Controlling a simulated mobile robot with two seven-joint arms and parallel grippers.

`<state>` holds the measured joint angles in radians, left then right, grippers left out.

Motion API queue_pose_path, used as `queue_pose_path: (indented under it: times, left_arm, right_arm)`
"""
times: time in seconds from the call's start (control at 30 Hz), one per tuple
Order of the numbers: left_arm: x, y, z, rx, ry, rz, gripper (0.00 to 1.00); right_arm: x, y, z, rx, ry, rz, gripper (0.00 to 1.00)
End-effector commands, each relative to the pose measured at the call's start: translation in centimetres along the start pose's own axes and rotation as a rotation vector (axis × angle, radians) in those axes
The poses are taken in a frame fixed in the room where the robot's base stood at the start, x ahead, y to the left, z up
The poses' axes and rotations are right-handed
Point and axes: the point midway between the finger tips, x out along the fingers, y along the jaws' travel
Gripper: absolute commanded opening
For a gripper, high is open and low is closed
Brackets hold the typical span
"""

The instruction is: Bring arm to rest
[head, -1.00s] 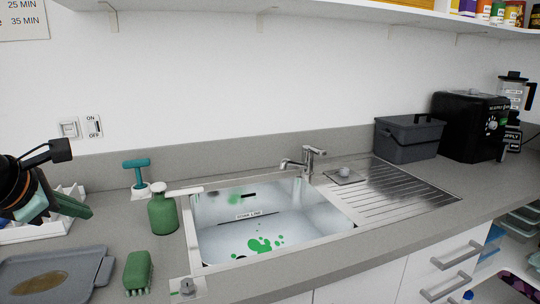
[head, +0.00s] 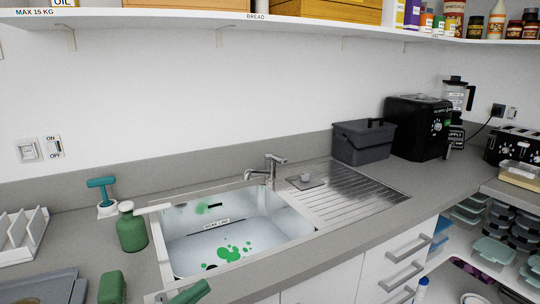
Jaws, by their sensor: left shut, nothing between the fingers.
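My right gripper is not in view.
A tap (head: 268,167), a grey bin (head: 363,141) and a black machine (head: 417,127) are farther right.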

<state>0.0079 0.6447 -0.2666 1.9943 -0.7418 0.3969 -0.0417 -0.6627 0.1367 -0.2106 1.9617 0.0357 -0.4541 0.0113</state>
Motion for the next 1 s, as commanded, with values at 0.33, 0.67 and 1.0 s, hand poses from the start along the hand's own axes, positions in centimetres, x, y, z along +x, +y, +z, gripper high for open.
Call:
queue_pose_path:
  times: [0.33,0.67,1.0]
  left_arm:
    - [-13.1,18.8,-0.4,-1.09,-0.88,0.062,0.0]
    - [-21.0,27.0,-8.9,-1.52,-1.257,0.178,0.0]
    - [-21.3,27.4,-9.5,-1.541,-1.274,0.185,0.0]
  right_arm:
    - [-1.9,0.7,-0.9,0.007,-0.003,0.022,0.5]
    - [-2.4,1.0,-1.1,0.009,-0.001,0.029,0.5]
    - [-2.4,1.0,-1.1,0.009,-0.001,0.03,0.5]
